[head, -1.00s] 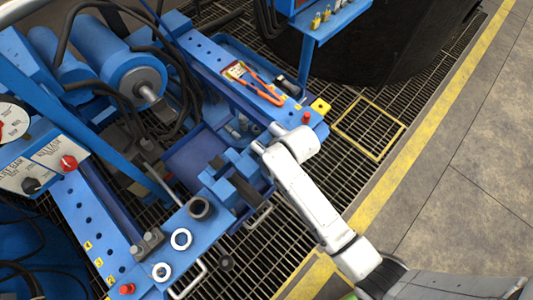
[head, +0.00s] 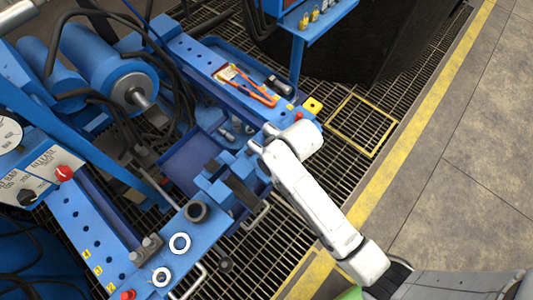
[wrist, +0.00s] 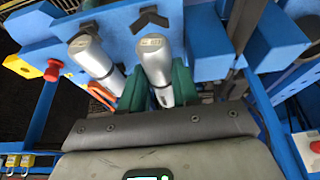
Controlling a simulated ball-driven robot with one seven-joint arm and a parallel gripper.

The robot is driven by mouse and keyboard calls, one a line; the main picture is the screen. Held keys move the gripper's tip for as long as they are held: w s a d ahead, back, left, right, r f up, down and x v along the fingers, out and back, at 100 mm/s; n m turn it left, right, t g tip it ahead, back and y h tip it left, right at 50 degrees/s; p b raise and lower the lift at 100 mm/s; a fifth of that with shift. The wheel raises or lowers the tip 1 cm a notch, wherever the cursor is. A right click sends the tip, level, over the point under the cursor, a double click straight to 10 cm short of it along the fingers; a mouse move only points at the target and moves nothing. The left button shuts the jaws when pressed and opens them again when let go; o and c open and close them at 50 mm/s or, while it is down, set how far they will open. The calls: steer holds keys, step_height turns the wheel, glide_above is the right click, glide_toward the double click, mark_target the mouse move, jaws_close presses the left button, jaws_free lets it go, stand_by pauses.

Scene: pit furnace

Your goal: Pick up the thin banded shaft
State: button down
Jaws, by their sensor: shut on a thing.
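Two silver shafts with rounded, labelled ends show side by side in the wrist view. The right shaft (wrist: 154,55) stands between the green fingers of my gripper (wrist: 158,82), which is shut on it. The left shaft (wrist: 92,56) is just outside the left finger. In the head view my white arm reaches over the blue press bench, and the gripper's fingers are hidden there.
The blue bench frame (head: 183,62) carries an orange-handled tool (head: 252,90) and a dark cylinder (head: 279,85). Metal rings (head: 179,243) lie at its near end. A red knob (wrist: 53,68) is left of the shafts in the wrist view. Open grating and floor (head: 450,160) are at right.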

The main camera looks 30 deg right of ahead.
steer(key=s+r, duration=0.1)
steer(key=r, duration=0.1)
steer(key=s+r, duration=0.5)
steer(key=s, duration=0.6)
steer(key=shift+r+p, duration=0.3)
steer(key=shift+r, duration=0.1)
